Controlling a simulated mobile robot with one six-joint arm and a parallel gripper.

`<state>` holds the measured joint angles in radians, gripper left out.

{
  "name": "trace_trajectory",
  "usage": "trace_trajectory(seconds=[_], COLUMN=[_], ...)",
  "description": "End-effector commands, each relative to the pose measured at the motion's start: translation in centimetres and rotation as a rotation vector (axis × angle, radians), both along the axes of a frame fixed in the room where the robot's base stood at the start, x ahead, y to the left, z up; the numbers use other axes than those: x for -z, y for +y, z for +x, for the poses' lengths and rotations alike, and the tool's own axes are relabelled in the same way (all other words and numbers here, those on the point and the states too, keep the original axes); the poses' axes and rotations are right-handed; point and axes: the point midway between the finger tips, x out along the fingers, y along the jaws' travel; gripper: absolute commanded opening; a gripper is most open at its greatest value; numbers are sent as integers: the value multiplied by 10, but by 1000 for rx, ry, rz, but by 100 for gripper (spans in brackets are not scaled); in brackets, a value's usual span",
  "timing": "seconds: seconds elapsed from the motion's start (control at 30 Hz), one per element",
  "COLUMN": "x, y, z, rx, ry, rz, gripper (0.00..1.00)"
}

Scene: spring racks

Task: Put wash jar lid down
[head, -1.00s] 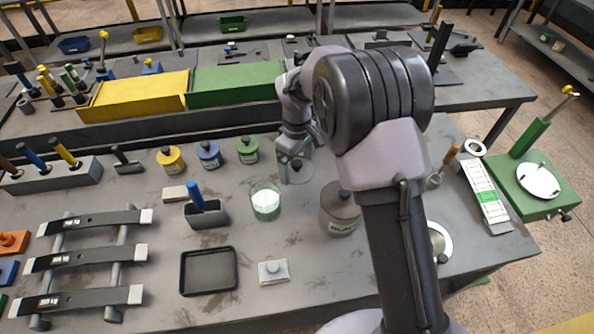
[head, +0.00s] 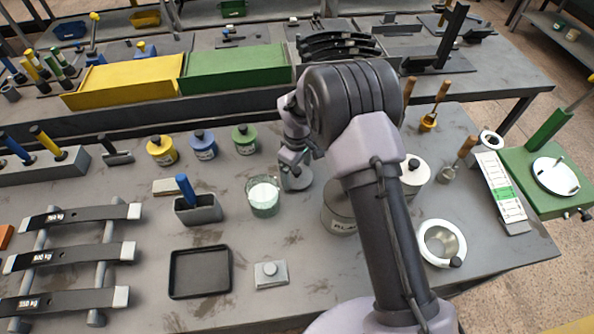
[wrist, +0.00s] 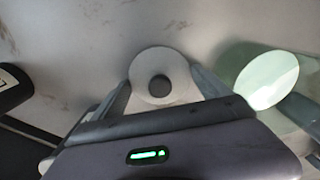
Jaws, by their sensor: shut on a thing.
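The wash jar lid (head: 298,180) is a grey disc in the head view, low over the bench or resting on it; I cannot tell which. In the wrist view the lid (wrist: 146,64) is a pale disc with a dark knob in its middle. My gripper (head: 295,166) is shut on it, with one finger at each side of the rim in the wrist view (wrist: 162,88). An open glass jar (head: 263,202) of pale liquid, probably the wash jar, stands just left of the lid. It also shows at the right of the wrist view (wrist: 265,82).
A blue-handled tool sits in a grey holder (head: 199,211) to the left. A black tray (head: 200,272) and a small knobbed block (head: 271,274) lie in front. Small coloured jars (head: 203,146) stand behind.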

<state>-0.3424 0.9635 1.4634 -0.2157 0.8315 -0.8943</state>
Motion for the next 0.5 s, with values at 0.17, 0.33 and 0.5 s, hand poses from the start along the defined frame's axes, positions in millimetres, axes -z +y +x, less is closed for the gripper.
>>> trace_trajectory(seconds=[0.17,0.33,0.5], x=[3,3,-17], y=[0,0,0], z=[0,0,1], rx=[0,0,0], ry=[0,0,-3], rz=[0,0,1], gripper=[100,100,100])
